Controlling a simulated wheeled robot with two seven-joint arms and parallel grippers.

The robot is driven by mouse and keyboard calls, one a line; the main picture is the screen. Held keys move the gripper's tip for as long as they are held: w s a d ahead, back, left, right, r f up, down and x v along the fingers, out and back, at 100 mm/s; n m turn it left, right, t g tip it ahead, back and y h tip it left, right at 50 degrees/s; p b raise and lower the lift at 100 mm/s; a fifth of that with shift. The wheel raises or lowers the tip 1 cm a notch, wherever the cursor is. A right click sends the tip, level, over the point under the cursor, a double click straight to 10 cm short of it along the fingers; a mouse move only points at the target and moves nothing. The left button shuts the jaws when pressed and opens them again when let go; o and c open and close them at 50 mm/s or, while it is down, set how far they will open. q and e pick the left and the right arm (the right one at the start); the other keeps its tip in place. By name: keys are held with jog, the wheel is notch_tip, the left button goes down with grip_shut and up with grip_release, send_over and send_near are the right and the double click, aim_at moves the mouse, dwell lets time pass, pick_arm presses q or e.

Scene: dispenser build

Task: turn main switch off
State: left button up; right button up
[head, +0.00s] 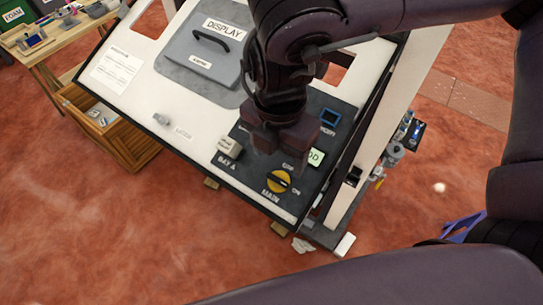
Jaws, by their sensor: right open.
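The main switch (278,181) is a round yellow rotary knob with a dark bar across it, low on the dark control plate (229,178) of the tilted panel. MAIN is printed at its lower left, OFF above it and ON at its right. I cannot tell for sure which mark the bar points to. My right gripper (283,141) is open over the control plate, just above the knob in the picture, and appears apart from it. It hides part of the plate. My left gripper is out of view.
A pale BAY A button (225,147) and a greenish lit button (316,157) sit close to the gripper. A blue-framed part (331,117) is at its right. The grey DISPLAY lid (204,47) lies further up the panel. A wooden drawer (114,128) stands at left.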

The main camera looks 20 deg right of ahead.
aim_at(277, 178)
notch_tip(277, 178, down, 7)
jog(key=shift+r+p, duration=0.15)
jog(key=shift+p, duration=0.8)
jog(key=shift+s, duration=0.15)
jog(key=shift+c, duration=0.4)
jog(key=c, duration=0.9)
